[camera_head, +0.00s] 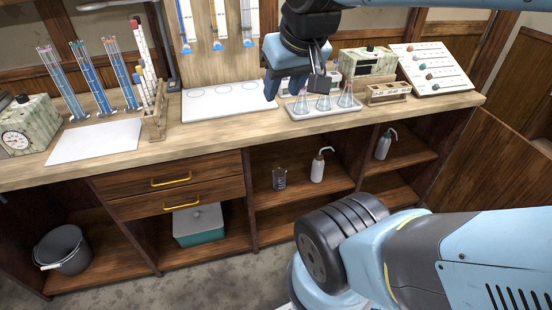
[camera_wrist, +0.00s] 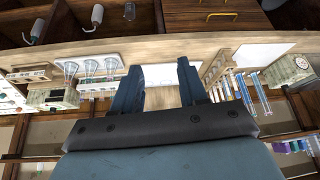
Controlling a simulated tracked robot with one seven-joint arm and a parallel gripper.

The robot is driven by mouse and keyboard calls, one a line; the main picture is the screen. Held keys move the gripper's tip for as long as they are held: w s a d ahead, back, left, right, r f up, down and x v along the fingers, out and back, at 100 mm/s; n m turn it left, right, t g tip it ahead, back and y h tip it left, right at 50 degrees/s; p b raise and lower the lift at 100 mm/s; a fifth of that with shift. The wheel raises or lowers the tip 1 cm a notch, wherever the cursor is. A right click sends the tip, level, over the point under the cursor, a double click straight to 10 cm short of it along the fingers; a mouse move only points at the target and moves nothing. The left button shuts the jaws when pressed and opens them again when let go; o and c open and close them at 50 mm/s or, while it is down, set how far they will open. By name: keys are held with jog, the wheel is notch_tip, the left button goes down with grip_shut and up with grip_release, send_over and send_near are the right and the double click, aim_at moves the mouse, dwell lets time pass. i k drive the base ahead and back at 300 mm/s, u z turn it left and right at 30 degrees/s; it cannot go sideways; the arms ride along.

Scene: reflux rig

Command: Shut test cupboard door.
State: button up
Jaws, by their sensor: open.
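The test cupboard door (camera_head: 488,165) is a brown wooden panel at the right in the head view. It stands swung open at the right end of the bench, and my arm hides its lower part. The open cupboard (camera_head: 408,155) beside it shows a shelf with a wash bottle (camera_head: 384,144). The door is not clearly visible there.
The bench (camera_head: 205,142) carries a tray of flasks (camera_head: 325,109), a small rack (camera_head: 388,93), a sloped board (camera_head: 433,68) and glass tubes (camera_head: 90,80). The open shelf below holds a beaker (camera_head: 279,179) and another bottle (camera_head: 318,166). A bucket (camera_head: 64,250) stands lower left.

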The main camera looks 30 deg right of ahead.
aim_at(492, 167)
jog(key=z, duration=0.4)
jog(key=k, duration=0.5)
jog(key=u, duration=0.7)
jog(key=i, duration=0.15)
jog(key=z, duration=3.15)
jog(key=i, duration=1.6)
jog(key=u, duration=0.1)
